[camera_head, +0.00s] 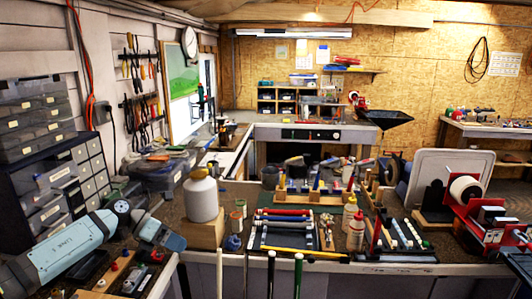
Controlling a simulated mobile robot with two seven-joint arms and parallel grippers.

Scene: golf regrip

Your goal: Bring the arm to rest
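My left arm comes in from the lower left, bent at a pale joint. Its far end, around the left gripper (165,240), hangs over the left part of the bench near small coloured parts. The fingers are too small and turned to show whether they are open or shut. Nothing clearly hangs from this end. A pale piece at the lower right edge may be my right arm; the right gripper is not in view. A black rack (259,240) of red, blue, white and black grips lies mid-bench. Upright dark (271,270) and green (298,272) rods stand at the front edge.
A white jug (201,197) stands on a wooden block (202,233) right of my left arm's end. Drawer cabinets (50,200) stand at the left. Two squeeze bottles (356,230), a grip tray (402,256) and a red tape dispenser (480,215) crowd the right.

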